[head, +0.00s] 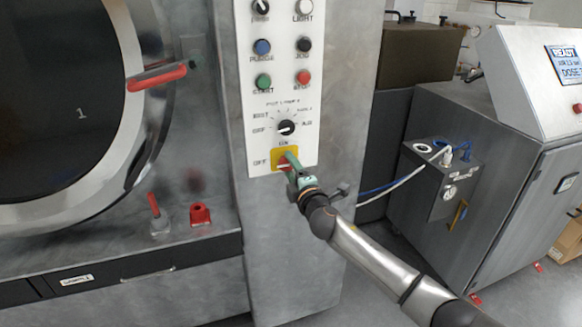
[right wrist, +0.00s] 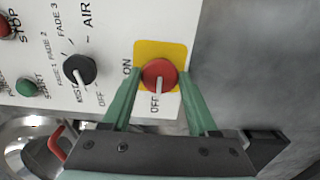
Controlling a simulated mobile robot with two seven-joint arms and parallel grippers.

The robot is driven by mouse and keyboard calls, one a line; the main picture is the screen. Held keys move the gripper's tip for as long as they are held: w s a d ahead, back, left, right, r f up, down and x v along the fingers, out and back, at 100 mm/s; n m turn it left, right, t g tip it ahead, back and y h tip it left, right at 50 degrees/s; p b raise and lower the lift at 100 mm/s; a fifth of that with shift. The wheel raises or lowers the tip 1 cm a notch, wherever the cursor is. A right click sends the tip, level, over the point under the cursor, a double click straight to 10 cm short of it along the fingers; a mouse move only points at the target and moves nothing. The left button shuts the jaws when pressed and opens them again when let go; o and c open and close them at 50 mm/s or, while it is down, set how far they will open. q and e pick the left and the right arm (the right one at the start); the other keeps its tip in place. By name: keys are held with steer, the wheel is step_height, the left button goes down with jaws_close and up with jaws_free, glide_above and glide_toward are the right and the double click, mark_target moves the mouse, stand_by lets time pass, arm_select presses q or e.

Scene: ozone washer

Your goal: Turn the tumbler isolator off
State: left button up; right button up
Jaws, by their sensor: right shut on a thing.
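The tumbler isolator is a round red knob (right wrist: 159,74) with a white pointer on a yellow plate (right wrist: 146,50), low on the white control panel. In the right wrist view, the pointer is turned toward the OFF label, with ON at the plate's left edge. My right gripper (right wrist: 158,88) has its green fingers on either side of the knob and is shut on it. In the head view, the right gripper (head: 290,164) reaches the yellow plate (head: 278,153) from the lower right and partly hides the knob. My left gripper is not in view.
A black selector knob (head: 286,127) sits just above the isolator, with several push buttons higher up. The round washer door (head: 135,120) with a red handle (head: 157,77) is at left. A grey dosing cabinet (head: 510,130) and a small box with hoses (head: 440,180) stand at right.

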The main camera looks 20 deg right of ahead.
stand_by(0.4)
steer(key=o, duration=1.3)
steer(key=shift+o, duration=0.2)
steer(key=s, duration=1.2)
steer(key=shift+s+d, duration=0.25)
